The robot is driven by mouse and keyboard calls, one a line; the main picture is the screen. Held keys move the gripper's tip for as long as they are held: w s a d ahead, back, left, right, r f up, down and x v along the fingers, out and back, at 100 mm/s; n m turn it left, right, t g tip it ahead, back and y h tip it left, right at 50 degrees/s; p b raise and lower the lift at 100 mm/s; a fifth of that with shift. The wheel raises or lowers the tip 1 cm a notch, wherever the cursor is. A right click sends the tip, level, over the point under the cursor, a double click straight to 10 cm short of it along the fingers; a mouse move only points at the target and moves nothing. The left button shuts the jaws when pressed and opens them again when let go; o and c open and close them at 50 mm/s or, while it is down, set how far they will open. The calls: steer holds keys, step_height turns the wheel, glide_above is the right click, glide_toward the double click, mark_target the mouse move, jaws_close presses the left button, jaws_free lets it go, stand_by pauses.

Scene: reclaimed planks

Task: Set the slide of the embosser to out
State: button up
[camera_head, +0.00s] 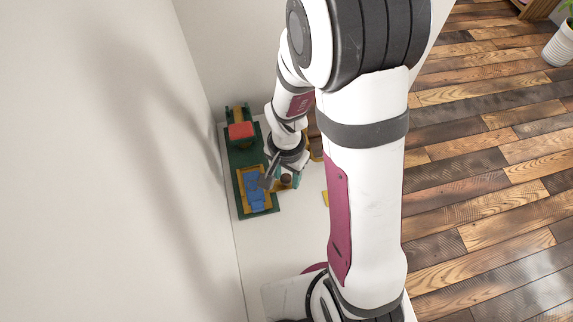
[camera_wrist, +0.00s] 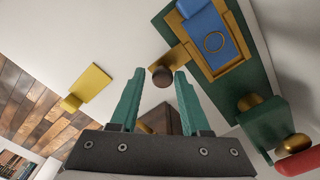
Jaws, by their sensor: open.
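The embosser has a green base (camera_head: 266,211) and stands beside the wall. It carries a yellow frame with a blue slide (camera_head: 253,190). In the wrist view, the blue slide (camera_wrist: 208,30) bears a ring mark and lies in the yellow frame (camera_wrist: 213,70). A yellow arm runs from the frame to a round brown knob (camera_wrist: 162,77). My gripper (camera_wrist: 159,73) is open, with its green fingertips on either side of the knob; I cannot tell whether they touch it. In the head view my gripper (camera_head: 276,179) is over the slide's right side and partly hides it.
A red block (camera_head: 241,130) sits at the embosser's far end. A yellow piece (camera_wrist: 89,85) lies on the white surface, apart from the embosser. A brown block (camera_wrist: 163,119) shows between my fingers, farther in. The wall is close on the left.

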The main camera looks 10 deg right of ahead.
step_height(320, 180, up, 15)
steer(key=s+a+r+n+y, duration=0.1)
steer(key=s+r+n, duration=0.1)
steer(key=s, duration=1.3)
steer(key=shift+a+r+n+y, duration=0.15)
steer(key=shift+r+n+y, duration=0.2)
steer(key=shift+n, duration=0.35)
